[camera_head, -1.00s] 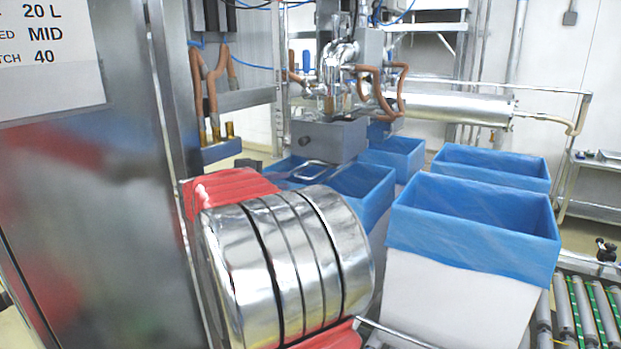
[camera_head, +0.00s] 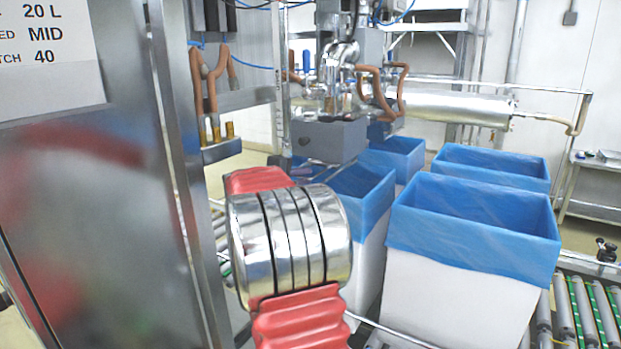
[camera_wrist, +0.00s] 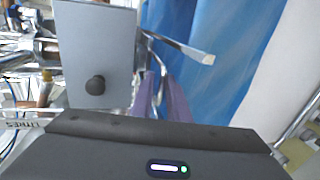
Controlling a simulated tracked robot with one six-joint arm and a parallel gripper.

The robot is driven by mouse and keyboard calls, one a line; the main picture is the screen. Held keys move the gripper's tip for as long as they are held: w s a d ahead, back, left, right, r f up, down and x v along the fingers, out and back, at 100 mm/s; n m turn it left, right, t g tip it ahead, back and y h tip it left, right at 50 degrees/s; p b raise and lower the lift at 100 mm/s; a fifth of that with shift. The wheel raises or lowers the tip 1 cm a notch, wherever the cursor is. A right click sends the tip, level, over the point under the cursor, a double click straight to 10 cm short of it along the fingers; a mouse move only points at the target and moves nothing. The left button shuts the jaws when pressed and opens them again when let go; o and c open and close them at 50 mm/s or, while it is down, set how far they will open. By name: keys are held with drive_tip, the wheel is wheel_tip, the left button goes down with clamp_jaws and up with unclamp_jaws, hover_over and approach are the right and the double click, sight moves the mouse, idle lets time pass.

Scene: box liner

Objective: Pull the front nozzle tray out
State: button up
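The front nozzle tray appears to be the grey box (camera_head: 330,139) under the shiny filling nozzle (camera_head: 340,62). Its flat face (camera_wrist: 95,40) and round dark knob (camera_wrist: 95,84) show at the upper left of the wrist view. A shiny metal bar (camera_wrist: 176,45) with a pale end runs out beside the box; whether it belongs to the tray is unclear. My gripper (camera_wrist: 158,76) shows two purple fingers with a gap between them, right of the knob and apart from it. In the head view my arm hides most of the gripper.
White boxes with blue liners stand below and right of the nozzle, the nearest box (camera_head: 475,235) at right. A steel cabinet (camera_head: 90,230) stands close at left. Roller conveyor (camera_head: 585,310) shows at lower right. Copper pipes (camera_head: 210,90) hang left of the nozzle.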

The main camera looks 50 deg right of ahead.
drive_tip(key=shift+c, duration=0.4)
clamp_jaws()
drive_tip(key=shift+r, duration=0.2)
idle(0.7)
